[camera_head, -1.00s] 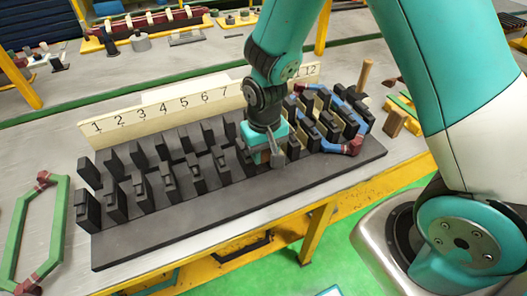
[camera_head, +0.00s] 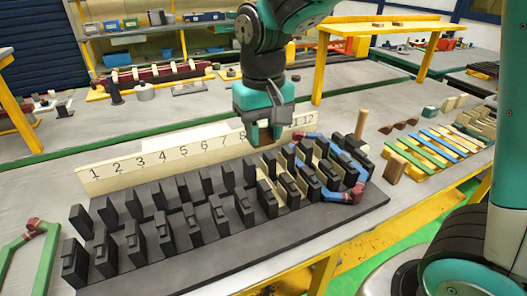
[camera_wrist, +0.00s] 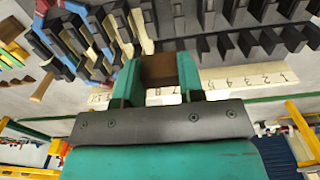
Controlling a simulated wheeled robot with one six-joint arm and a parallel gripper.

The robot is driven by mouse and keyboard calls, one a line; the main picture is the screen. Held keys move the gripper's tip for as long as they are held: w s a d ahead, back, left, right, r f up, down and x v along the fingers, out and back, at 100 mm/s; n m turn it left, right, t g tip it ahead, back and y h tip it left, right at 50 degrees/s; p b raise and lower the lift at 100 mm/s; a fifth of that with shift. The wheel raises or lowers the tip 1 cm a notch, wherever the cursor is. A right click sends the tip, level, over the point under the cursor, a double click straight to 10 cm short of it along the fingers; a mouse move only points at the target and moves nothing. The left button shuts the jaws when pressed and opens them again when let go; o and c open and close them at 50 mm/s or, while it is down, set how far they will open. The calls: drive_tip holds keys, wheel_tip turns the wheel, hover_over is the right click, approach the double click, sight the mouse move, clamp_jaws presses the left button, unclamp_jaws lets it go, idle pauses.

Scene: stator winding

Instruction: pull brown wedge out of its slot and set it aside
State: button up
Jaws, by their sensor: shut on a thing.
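My gripper (camera_head: 264,138) is raised above the black slotted stator block (camera_head: 215,258), in front of the numbered strip near 8 and 9. It is shut on the brown wedge (camera_head: 264,133), which shows as a small brown piece between the teal fingers. The wedge is clear of the black teeth. In the wrist view the brown wedge (camera_wrist: 158,68) sits between the two fingers. Its lower end is hard to make out.
The cream numbered strip (camera_head: 160,160) stands behind the block. Blue and red coils sit in the slots at the right. A wooden piece (camera_head: 393,170) and a yellow rack of strips (camera_head: 440,150) lie further right. A green coil (camera_head: 30,240) lies at the left.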

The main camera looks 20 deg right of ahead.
drive_tip(key=shift+r, duration=0.3)
wheel_tip(320, 180, down, 16)
drive_tip(key=b, duration=1)
drive_tip(key=shift+f+b, duration=0.25)
drive_tip(key=shift+b, duration=0.1)
idle(1.3)
drive_tip(key=shift+d, duration=0.1)
idle(0.5)
